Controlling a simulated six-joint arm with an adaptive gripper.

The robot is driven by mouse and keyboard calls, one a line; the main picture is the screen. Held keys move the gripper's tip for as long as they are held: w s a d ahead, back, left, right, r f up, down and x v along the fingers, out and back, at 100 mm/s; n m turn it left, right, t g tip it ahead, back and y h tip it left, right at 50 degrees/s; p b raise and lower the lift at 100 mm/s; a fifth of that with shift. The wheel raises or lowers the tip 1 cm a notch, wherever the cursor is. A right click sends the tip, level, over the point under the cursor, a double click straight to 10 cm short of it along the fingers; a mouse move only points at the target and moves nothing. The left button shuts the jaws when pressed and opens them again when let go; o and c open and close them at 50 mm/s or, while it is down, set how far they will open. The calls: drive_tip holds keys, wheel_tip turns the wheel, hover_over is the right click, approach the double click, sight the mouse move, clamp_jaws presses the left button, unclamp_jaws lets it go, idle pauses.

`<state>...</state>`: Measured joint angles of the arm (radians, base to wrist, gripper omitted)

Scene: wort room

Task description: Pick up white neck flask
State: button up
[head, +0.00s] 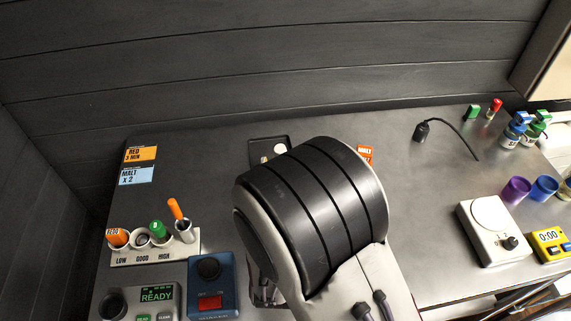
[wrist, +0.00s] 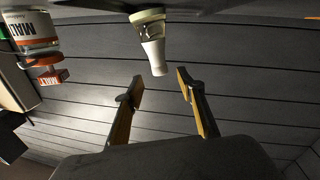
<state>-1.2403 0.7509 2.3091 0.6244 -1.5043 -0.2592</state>
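The white neck flask (wrist: 152,50) shows at the top middle of the wrist view, where the scene appears upside down. Its white neck points down the picture, and its clear body holds something dark. My gripper (wrist: 159,76) is open and empty. I cannot tell the distance in depth. In the head view my arm covers the middle of the counter, and I cannot make out the flask for sure.
A white and orange MALT container (wrist: 32,40) stands left of the flask in the wrist view. In the head view, a rack of tubes (head: 160,248) and a blue device (head: 210,285) are left of my arm; a white scale (head: 492,232) is right. Counter between is clear.

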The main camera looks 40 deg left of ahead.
sight(280, 147)
drive_tip(key=shift+w+a, duration=0.2)
drive_tip(key=shift+w, duration=0.05)
drive_tip(key=shift+w, duration=0.1)
drive_tip(key=shift+x, duration=2.5)
drive_tip(key=shift+r, duration=0.25)
clamp_jaws()
